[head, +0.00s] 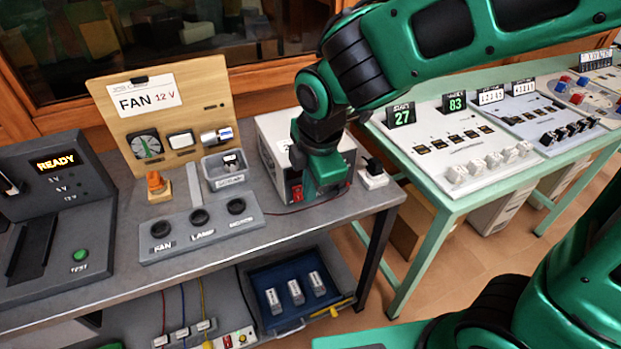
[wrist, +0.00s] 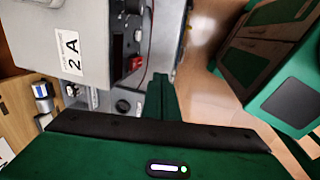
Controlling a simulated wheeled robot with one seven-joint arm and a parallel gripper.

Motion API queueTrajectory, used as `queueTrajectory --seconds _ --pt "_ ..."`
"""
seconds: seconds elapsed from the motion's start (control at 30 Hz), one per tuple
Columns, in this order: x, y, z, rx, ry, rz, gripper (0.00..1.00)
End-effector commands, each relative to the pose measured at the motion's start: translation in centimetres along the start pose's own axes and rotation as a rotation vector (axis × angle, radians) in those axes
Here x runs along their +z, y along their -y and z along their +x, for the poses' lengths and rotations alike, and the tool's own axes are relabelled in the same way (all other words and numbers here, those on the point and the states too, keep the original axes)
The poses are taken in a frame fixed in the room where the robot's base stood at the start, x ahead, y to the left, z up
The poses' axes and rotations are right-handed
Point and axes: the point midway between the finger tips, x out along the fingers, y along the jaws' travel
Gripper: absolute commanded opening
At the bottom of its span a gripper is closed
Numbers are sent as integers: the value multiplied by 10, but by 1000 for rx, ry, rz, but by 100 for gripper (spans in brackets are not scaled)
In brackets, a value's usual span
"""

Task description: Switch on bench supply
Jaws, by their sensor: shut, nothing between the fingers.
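The bench supply (head: 272,130) is a pale grey box on the grey bench, below the window. My gripper (head: 322,192) is right in front of it and hides much of its front panel. A red part (head: 297,191) of the front shows left of the gripper. My gripper's fingers (wrist: 160,85) are shut and empty there, close to the front. I cannot tell whether they touch it or which way the switch is set.
A wooden "FAN 12 V" board (head: 165,105) stands left, with a labelled three-socket panel (head: 200,228) before it. A test unit reading "READY" (head: 55,190) is farther left. A white socket block (head: 373,178) is right of the supply. A green table (head: 440,200) with control panels stands right.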

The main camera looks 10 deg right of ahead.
Motion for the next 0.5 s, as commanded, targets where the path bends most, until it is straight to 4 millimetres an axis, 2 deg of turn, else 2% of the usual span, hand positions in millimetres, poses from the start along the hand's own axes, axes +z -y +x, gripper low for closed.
queueTrajectory --seconds 0.1,0.3,0.5 --pt "0 1 24 -5 2 0 0" --pt "0 1 58 -4 1 1 0" --pt "0 -23 70 -1 0 2 0"
